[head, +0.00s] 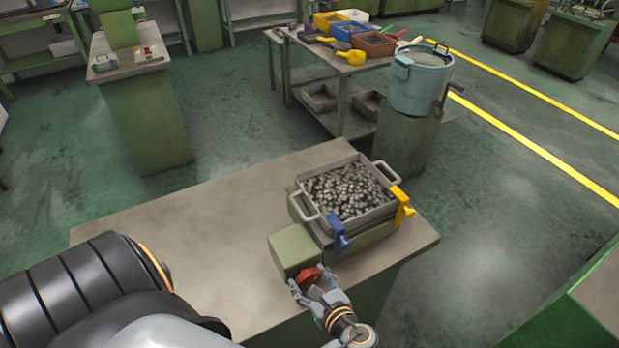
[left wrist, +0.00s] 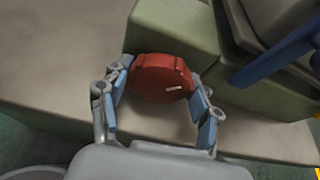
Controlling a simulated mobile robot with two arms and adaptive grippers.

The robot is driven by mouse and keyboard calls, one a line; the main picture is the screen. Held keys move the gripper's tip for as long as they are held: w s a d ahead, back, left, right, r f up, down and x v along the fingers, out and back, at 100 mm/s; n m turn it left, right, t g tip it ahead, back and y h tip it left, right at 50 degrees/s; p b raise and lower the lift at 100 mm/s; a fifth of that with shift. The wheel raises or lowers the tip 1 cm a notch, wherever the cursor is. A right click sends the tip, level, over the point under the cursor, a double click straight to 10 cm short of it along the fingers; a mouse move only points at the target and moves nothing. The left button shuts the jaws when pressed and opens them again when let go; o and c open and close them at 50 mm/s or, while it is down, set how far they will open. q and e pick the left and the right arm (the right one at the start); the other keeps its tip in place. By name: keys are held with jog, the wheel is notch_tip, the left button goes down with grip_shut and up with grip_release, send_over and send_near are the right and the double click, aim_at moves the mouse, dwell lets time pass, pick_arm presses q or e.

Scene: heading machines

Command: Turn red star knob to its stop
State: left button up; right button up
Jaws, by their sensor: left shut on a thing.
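The red star knob (head: 309,278) sits on the front of a green box (head: 296,247) at the near edge of the workbench. In the left wrist view the knob (left wrist: 161,77) fills the space between the fingers, with a short pale mark on its face. My left gripper (head: 306,289) is shut on the knob, one finger on each side; it also shows in the left wrist view (left wrist: 160,98). The fingers hide parts of the knob's sides. My right gripper is not in view.
A tray of metal parts (head: 345,192) stands on the machine behind the box. A blue lever (head: 338,236) and a yellow lever (head: 403,205) stick out from it. The bench top (head: 190,245) to the left is clear.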

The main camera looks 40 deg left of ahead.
pick_arm(q)
jog(key=shift+r+p, duration=0.25)
jog(key=shift+p, duration=0.3)
jog(key=m+g+p, duration=0.1)
jog(key=p, duration=0.3)
jog(key=shift+r+m+y, duration=0.15)
jog(key=shift+m+y, duration=0.15)
jog(key=shift+m, duration=0.1)
jog(key=shift+w+m+g+y+p, duration=0.15)
jog(key=shift+m+g+y+p, duration=0.15)
jog(key=shift+m+g+p, duration=0.5)
jog(key=shift+f+m+p, duration=0.25)
jog(key=shift+m+p, duration=0.05)
jog(key=shift+p, duration=0.15)
jog(key=shift+y, duration=0.3)
jog(key=shift+m, duration=0.4)
jog(key=o, duration=1.1)
jog(key=shift+a, duration=0.1)
jog(key=shift+c, duration=0.2)
jog(key=shift+o, duration=0.5)
jog(key=shift+f, duration=0.15)
